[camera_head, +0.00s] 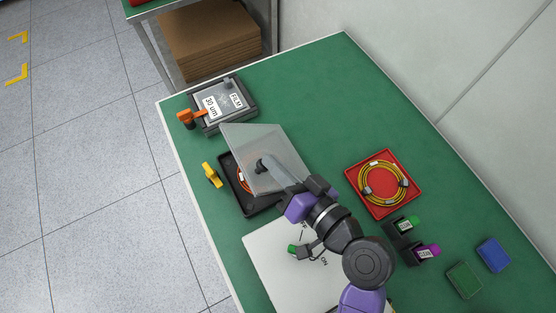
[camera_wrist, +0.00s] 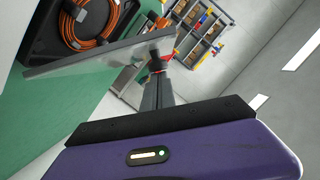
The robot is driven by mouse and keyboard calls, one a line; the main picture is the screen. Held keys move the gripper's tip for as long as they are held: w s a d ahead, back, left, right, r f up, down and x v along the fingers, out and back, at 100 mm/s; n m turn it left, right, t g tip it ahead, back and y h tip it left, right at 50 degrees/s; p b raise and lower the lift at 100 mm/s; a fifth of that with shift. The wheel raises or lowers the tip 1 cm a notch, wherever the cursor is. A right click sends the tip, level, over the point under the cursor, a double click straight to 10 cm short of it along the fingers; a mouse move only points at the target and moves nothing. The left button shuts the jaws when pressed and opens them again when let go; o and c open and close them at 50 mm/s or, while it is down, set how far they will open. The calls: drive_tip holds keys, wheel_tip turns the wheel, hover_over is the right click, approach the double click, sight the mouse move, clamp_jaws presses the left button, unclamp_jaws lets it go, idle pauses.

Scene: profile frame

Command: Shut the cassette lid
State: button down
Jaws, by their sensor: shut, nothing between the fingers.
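The cassette is a black tray (camera_head: 256,206) with an orange cable coil inside, near the left edge of the green table. Its clear grey lid (camera_head: 283,150) stands partly open, tilted over the tray and covering much of it from above. In the wrist view the tray (camera_wrist: 40,45) with the orange coil shows at upper left, and the lid (camera_wrist: 90,58) is seen nearly edge-on. My gripper (camera_head: 262,165) is shut and empty, its fingertips at the lid. The fingertips (camera_wrist: 159,45) overlap the lid's end in the wrist view; I cannot tell whether they touch it.
A grey film box (camera_head: 240,88) with an orange clamp (camera_head: 186,118) lies behind the cassette. A yellow piece (camera_head: 211,174) is left of it. A white panel (camera_head: 265,255) lies in front. A red tray (camera_head: 413,205) with a yellow cable sits right. The table's back right is clear.

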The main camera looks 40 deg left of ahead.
drive_tip(key=s+a+f+n+t+b, duration=0.1)
drive_tip(key=s+a+f+n+b, duration=0.1)
drive_tip(key=s+f+b, duration=0.3)
drive_tip(key=shift+f+n+h, duration=0.15)
drive_tip(key=shift+n+h, duration=0.25)
idle(0.7)
wheel_tip(320, 180, up, 4)
drive_tip(key=p, duration=0.3)
drive_tip(key=shift+w+d+r, duration=0.1)
drive_tip(key=shift+r, duration=0.15)
drive_tip(key=s+b+v, duration=0.1)
drive_tip(key=v, duration=0.8)
drive_tip(key=shift+b, duration=0.4)
drive_tip(key=shift+d, duration=0.1)
